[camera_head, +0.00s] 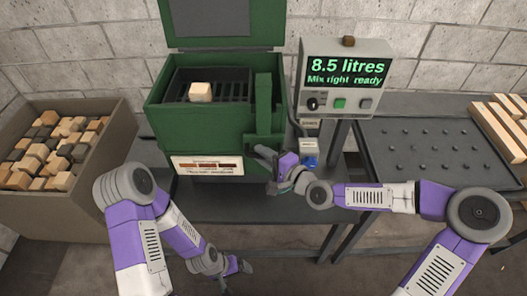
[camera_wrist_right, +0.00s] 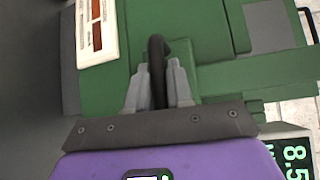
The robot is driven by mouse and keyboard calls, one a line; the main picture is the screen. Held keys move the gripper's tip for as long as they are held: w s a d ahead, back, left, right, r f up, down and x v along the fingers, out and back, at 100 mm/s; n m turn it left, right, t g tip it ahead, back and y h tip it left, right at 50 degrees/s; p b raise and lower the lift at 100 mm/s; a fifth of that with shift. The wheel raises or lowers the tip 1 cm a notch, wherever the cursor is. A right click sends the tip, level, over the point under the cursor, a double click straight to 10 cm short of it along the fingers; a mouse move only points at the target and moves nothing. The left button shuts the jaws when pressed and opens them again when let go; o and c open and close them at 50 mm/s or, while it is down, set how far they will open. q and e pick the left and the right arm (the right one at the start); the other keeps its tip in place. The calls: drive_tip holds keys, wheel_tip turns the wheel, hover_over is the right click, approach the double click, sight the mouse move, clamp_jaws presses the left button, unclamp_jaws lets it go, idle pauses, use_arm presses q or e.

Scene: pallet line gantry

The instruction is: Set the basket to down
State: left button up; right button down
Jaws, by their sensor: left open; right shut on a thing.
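The green dip machine (camera_head: 160,122) stands at the centre with its lid raised. Inside its open top is the dark slatted basket (camera_head: 233,88), with one pale wood block (camera_head: 200,92) on it. The basket sits high, near the rim. My right gripper (camera_head: 268,166) is at the machine's front right, shut on a dark lever handle (camera_wrist_right: 157,60). The right wrist view shows the handle between both fingers (camera_wrist_right: 158,88). My left gripper (camera_head: 237,272) is open and empty, low in front of the bench.
A control box (camera_head: 347,80) reads "8.5 litres" and "Mix right ready". A bin (camera_head: 60,215) of blocks stands left. A dark studded table (camera_head: 425,145) with wooden planks (camera_head: 498,130) is right. A small blue-based item (camera_head: 310,160) is close to my right gripper.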

wheel_tip(320, 180, down, 10)
drive_tip(key=b, duration=0.4)
drive_tip(key=shift+r+b, duration=0.2)
drive_tip(key=shift+b, duration=0.1)
drive_tip(key=shift+s, duration=0.1)
drive_tip(key=c, duration=1.1)
unclamp_jaws()
drive_tip(key=shift+r, duration=0.1)
drive_tip(key=f+p+v, duration=0.1)
drive_tip(key=p+v, duration=0.1)
drive_tip(key=v, duration=0.5)
drive_tip(key=shift+d+r, duration=0.25)
drive_tip(key=shift+r, duration=0.2)
drive_tip(key=shift+s, duration=0.1)
